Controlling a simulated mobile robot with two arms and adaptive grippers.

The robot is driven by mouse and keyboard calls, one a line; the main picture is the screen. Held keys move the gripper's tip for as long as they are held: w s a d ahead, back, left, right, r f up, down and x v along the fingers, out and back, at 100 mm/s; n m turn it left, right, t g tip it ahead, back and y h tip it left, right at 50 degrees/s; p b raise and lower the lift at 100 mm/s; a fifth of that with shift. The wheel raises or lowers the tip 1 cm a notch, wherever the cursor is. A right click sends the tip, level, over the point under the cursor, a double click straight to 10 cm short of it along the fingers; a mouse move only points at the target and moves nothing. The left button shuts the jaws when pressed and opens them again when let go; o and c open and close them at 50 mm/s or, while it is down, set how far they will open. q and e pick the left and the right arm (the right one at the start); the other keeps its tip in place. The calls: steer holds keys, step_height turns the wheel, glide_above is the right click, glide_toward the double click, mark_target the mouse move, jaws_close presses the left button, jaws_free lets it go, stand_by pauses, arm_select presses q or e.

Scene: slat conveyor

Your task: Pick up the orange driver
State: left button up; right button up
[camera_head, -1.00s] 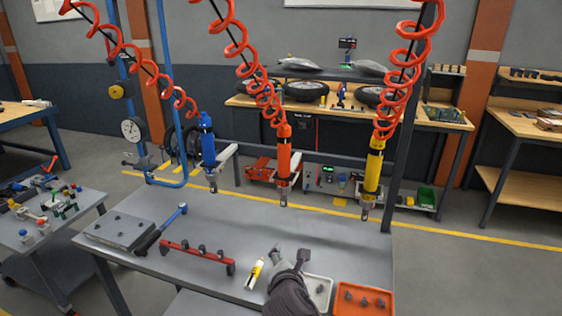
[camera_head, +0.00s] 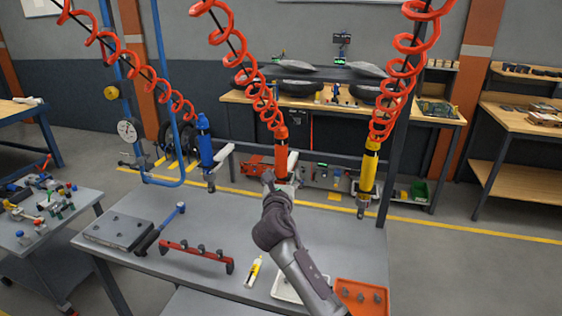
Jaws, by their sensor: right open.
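The orange driver (camera_head: 281,152) hangs upright from a red coiled hose above the middle of the table. My right gripper (camera_head: 277,180) is raised in front of the driver's lower end and hides its tip. Its jaws are open and small in the picture; I cannot tell whether they are around the driver or only in front of it. My left gripper is not in view.
A blue driver (camera_head: 205,145) hangs to the left and a yellow driver (camera_head: 369,168) to the right. The grey table (camera_head: 335,235) holds a red rack (camera_head: 196,255), a yellow-white tube (camera_head: 253,272), a white tray (camera_head: 284,289) and an orange tray (camera_head: 362,296).

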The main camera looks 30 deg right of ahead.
mark_target(281, 169)
steer(key=shift+w+d+r+p, duration=0.15)
steer(key=shift+w+d+p, duration=0.15)
steer(key=shift+w, duration=0.25)
steer(key=p+x, duration=0.1)
steer(key=x, duration=0.2)
steer(key=shift+w, duration=0.3)
steer(key=shift+w+d, duration=0.2)
steer(key=shift+w, duration=0.1)
steer(key=shift+s, duration=0.1)
steer(key=shift+c, duration=1.2)
jaws_close()
